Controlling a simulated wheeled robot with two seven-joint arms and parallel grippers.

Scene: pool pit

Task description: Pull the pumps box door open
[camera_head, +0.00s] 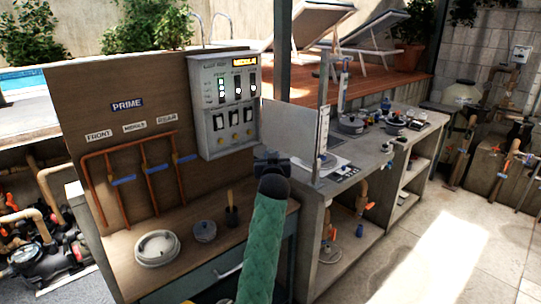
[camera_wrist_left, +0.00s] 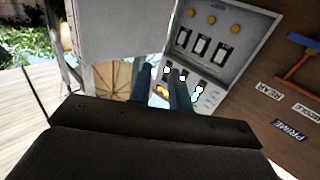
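A grey control box (camera_head: 224,105) with a lit display, switches and yellow knobs is mounted on a wooden board. It also shows upside down in the left wrist view (camera_wrist_left: 215,48). I cannot tell which part is the pumps box door. My left gripper (camera_head: 271,162) is at the end of a green-sleeved arm, at the board's right edge, to the lower right of the control box. In the wrist view its two fingers (camera_wrist_left: 162,88) stand apart with nothing visible held between them. They overlap the box's display end; contact cannot be told. My right gripper is not seen.
Below the board, a bench carries a round white lid (camera_head: 157,247) and a small grey pot (camera_head: 205,230). Copper pipes (camera_head: 143,170) run on the board. A concrete counter (camera_head: 365,160) with pots stands at right. Black pumps (camera_head: 45,255) lie at left. The paved floor (camera_head: 450,250) is clear.

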